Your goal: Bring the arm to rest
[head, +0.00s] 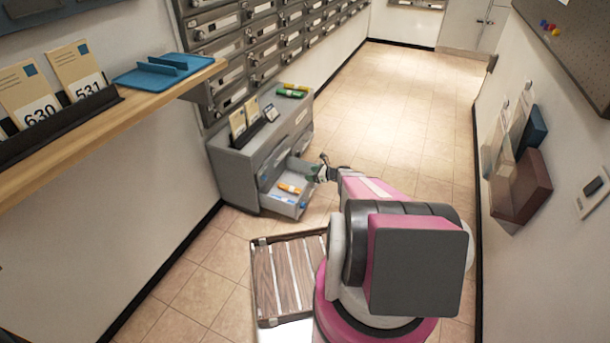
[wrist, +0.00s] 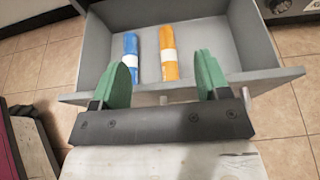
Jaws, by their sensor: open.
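My gripper (head: 322,171) is at the end of my outstretched pink arm, beside the open drawer of the grey cabinet. In the wrist view my gripper (wrist: 158,84) shows two green fingers set wide apart, with nothing between them. The fingers are at the front edge of the open drawer (wrist: 265,84). Inside the drawer lie a blue item (wrist: 131,58) and an orange item (wrist: 168,52), each with a white band. The same drawer (head: 291,209) shows in the head view with the orange item (head: 289,188) in it.
The grey cabinet (head: 233,165) stands against the mailbox wall with cards and green and orange items on top. A wooden slatted platform (head: 290,275) is on the floor near my base. A shelf (head: 100,110) juts out at the left. The tiled floor (head: 410,110) beyond is clear.

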